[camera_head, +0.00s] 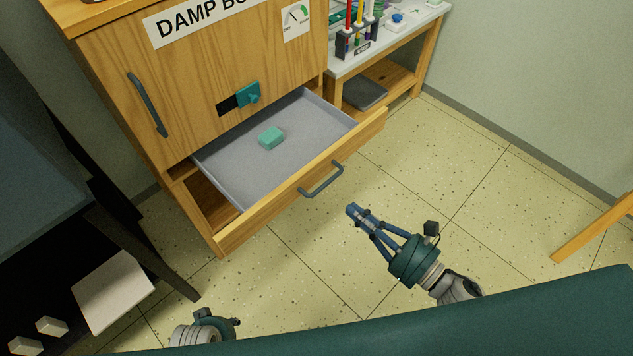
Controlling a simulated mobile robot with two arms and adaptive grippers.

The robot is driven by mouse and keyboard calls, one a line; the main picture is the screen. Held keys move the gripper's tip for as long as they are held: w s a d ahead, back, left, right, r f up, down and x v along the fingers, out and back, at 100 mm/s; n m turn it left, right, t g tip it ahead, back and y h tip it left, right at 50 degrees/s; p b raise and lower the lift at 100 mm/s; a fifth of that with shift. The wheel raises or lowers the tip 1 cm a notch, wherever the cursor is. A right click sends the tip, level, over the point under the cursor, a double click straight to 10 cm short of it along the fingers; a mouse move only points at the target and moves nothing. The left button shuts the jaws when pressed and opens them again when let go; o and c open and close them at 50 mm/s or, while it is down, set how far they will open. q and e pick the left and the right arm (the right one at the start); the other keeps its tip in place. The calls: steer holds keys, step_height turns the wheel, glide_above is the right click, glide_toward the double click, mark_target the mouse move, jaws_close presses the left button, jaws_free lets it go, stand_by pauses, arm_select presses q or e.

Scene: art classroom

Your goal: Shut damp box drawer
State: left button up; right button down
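The damp box (190,80) is a wooden cabinet with a "DAMP BO..." label, at the upper left. Its drawer (300,192) is pulled well out, showing a grey tray inside. A dark bar handle (322,182) is on the drawer front. My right gripper (354,210) is just in front of and below the handle in the picture, apart from it. Its blue fingers are together with nothing between them. My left gripper (212,326) shows only in part at the bottom edge; its fingertips are hidden.
A side table (342,70) with a rack of tools (357,42) stands right of the cabinet. A dark table with a white box (112,292) is at the left. A wooden leg (595,228) is at the right. The tiled floor (450,150) is clear.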

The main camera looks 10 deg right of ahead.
mark_target(262, 139)
steer(key=p+x, duration=0.1)
steer(key=x, duration=1.1)
steer(key=shift+w+a, duration=0.15)
steer(key=shift+w, duration=0.15)
arm_select(q)
steer(key=s+f, duration=0.1)
steer(key=f, duration=0.2)
steer(key=shift+s+a, duration=0.15)
steer(key=shift+s, duration=0.2)
arm_select(e)
steer(key=shift+w+a, duration=0.1)
arm_select(q)
steer(key=shift+f, duration=0.1)
arm_select(e)
steer(key=shift+w, duration=0.1)
